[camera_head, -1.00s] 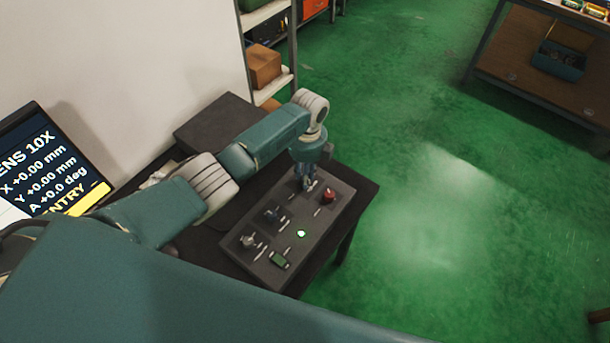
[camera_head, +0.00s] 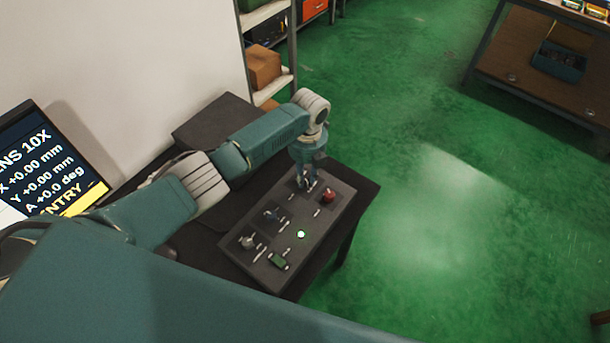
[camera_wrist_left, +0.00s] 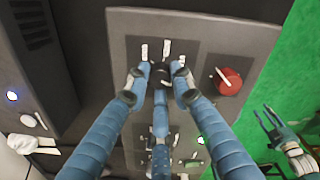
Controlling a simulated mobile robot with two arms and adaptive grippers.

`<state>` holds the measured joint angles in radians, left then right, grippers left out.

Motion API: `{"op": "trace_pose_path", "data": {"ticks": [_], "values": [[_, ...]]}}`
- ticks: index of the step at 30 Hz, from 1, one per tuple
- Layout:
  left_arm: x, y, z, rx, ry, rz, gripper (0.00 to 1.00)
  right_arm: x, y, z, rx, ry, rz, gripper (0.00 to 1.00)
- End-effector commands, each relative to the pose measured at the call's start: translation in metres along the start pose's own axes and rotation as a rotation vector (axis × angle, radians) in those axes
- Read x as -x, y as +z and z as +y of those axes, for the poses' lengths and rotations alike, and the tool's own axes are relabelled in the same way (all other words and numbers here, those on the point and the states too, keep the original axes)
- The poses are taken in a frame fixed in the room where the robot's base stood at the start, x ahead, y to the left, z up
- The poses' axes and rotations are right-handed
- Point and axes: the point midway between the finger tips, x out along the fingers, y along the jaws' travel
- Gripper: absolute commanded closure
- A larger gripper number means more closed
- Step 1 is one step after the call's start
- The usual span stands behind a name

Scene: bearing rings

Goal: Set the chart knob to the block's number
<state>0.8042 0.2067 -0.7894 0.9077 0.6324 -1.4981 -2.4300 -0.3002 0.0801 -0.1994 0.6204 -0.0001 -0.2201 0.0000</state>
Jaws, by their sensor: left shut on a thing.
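A dark grey control panel (camera_head: 318,232) lies on the black table, with several knobs and small white label marks. My left gripper (camera_head: 306,184) points down at the knob position at the panel's far end. In the left wrist view its fingers (camera_wrist_left: 158,92) are closed around a dark knob (camera_wrist_left: 159,70), with white marks around it. Two other knobs, the middle one (camera_head: 272,215) and the near one (camera_head: 247,241), stand free. My right gripper (camera_wrist_left: 265,120) shows in the left wrist view, its fingers apart and empty over the green floor. I see no numbered block, and the marks are too small to read.
A dark box (camera_head: 213,118) stands behind my left arm. A screen (camera_head: 45,165) is at left.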

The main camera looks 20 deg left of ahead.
Motion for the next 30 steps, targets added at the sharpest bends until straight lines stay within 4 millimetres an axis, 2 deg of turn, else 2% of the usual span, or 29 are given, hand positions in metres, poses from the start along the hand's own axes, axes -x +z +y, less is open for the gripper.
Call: {"op": "trace_pose_path", "data": {"ticks": [11, 12, 15, 25, 30], "values": [[0.002, 0.001, -0.001, -0.006, -0.003, -0.004, 1.0, 0.0, 0.0, -0.002, -0.001, -0.002, 0.0, 0.6], [0.002, 0.001, -0.001, -0.006, -0.003, -0.004, 0.74, 0.0, 0.0, -0.002, 0.0, -0.002, 0.0, 0.6], [0.002, 0.001, -0.001, -0.005, -0.002, -0.003, 0.59, 0.0, 0.0, -0.002, 0.0, -0.002, 0.0, 0.6], [0.004, 0.001, 0.0, -0.004, -0.001, -0.001, 0.59, 0.0, 0.001, 0.001, 0.002, 0.001, -0.001, 0.6], [0.028, 0.002, 0.0, -0.004, -0.003, -0.005, 0.59, 0.0, 0.0, 0.0, 0.001, 0.0, 0.0, 0.6]]}}
